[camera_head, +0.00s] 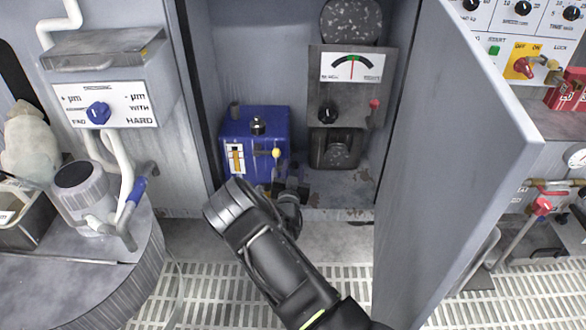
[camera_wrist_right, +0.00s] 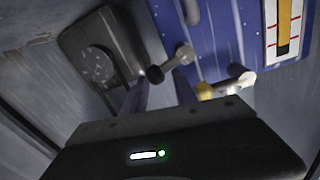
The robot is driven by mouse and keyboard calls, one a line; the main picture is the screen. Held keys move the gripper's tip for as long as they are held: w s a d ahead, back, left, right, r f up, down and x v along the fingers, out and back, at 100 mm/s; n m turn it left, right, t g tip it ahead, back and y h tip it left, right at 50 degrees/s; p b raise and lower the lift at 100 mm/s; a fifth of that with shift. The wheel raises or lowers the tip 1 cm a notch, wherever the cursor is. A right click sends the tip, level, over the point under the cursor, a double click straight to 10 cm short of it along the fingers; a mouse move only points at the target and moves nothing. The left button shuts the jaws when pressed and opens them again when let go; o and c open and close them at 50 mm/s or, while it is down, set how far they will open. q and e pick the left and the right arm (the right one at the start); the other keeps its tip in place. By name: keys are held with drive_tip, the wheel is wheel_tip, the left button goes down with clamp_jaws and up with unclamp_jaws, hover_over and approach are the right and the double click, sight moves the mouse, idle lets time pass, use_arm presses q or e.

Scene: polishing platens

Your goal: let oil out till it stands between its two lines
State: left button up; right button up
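A blue oil box (camera_head: 262,125) stands in the open cabinet, and its side fills the upper right of the right wrist view (camera_wrist_right: 225,30). Its sight gauge (camera_head: 235,159) has a white plate and an amber column. In the wrist view the gauge (camera_wrist_right: 284,28) shows red marks beside the amber; I cannot tell the exact level. A yellow-knobbed lever (camera_head: 275,153) sticks out of the box front. My right gripper (camera_head: 291,192) is low before the box. Its fingers (camera_wrist_right: 157,92) are apart, with a small grey-ended rod (camera_wrist_right: 180,57) just beyond them. My left gripper is out of view.
Right of the box stands a grey unit with a dial (camera_head: 352,68) and black knob. The open cabinet door (camera_head: 450,150) bounds the right side. A grey cylinder (camera_head: 83,190) and blue-handled pipe stand left. Slatted flooring (camera_head: 190,290) lies below.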

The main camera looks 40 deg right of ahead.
drive_tip(key=shift+a+f, duration=0.1)
clamp_jaws()
drive_tip(key=shift+w+a+r+n, duration=0.1)
drive_tip(key=shift+a+r+n, duration=0.1)
drive_tip(key=shift+n, duration=0.6)
drive_tip(key=o, duration=0.5)
unclamp_jaws()
drive_tip(key=shift+f, duration=0.1)
drive_tip(key=o, duration=0.3)
